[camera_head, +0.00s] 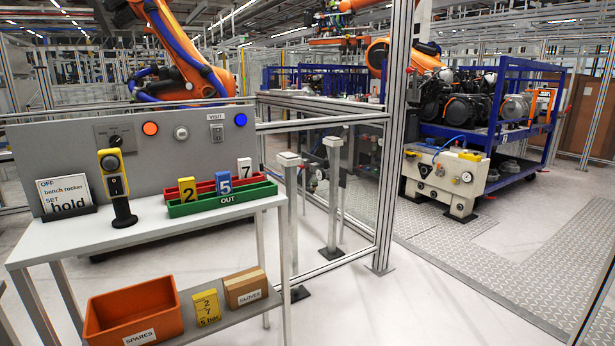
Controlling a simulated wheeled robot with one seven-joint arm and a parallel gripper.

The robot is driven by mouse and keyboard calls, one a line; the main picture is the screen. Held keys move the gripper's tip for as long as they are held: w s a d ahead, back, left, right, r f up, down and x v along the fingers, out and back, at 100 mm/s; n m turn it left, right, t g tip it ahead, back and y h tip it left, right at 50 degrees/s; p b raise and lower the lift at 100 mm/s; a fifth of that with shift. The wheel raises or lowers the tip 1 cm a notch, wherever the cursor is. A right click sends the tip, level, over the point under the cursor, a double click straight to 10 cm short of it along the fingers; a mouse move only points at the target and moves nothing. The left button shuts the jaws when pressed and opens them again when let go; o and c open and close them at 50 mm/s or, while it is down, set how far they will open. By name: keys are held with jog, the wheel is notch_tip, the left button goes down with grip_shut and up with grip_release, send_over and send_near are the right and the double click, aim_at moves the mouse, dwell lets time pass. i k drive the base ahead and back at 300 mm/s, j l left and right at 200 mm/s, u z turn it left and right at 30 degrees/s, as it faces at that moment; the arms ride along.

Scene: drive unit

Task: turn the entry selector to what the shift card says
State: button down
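A dark rotary knob (115,140) sits on a grey plate of the upright panel; it looks like the entry selector. Its markings are too small to read, and I cannot tell where it points. A white card (67,194) leans on a black stand at the bench's left end. It reads "OFF", "bench rocker", "SET" and "hold", the last word largest. A yellow rocker switch box (112,173) on a black post stands in front of the panel, just below the knob. My gripper is not in view.
The panel also has an orange button (150,128), a white button (181,133), a key-type switch marked VISIT (217,131) and a blue button (240,119). A green OUT tray (226,204) holds numbered tags. An orange SPARES bin (133,312) sits on the lower shelf.

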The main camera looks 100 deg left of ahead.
aim_at(115, 141)
jog(key=u, duration=0.4)
jog(key=l+u, duration=0.1)
jog(key=u, duration=0.35)
jog(key=l+u, duration=0.1)
jog(key=u, duration=0.7)
jog(key=l+u, duration=0.1)
jog(key=u, duration=0.3)
jog(key=j+u, duration=0.1)
jog(key=u, duration=0.3)
jog(key=i+j+u, duration=0.1)
jog(key=u, duration=0.3)
jog(key=i+u, duration=0.1)
jog(key=u, duration=0.3)
jog(key=j+u, duration=0.1)
jog(key=u, duration=0.3)
jog(key=i+u, duration=0.15)
jog(key=u, duration=0.25)
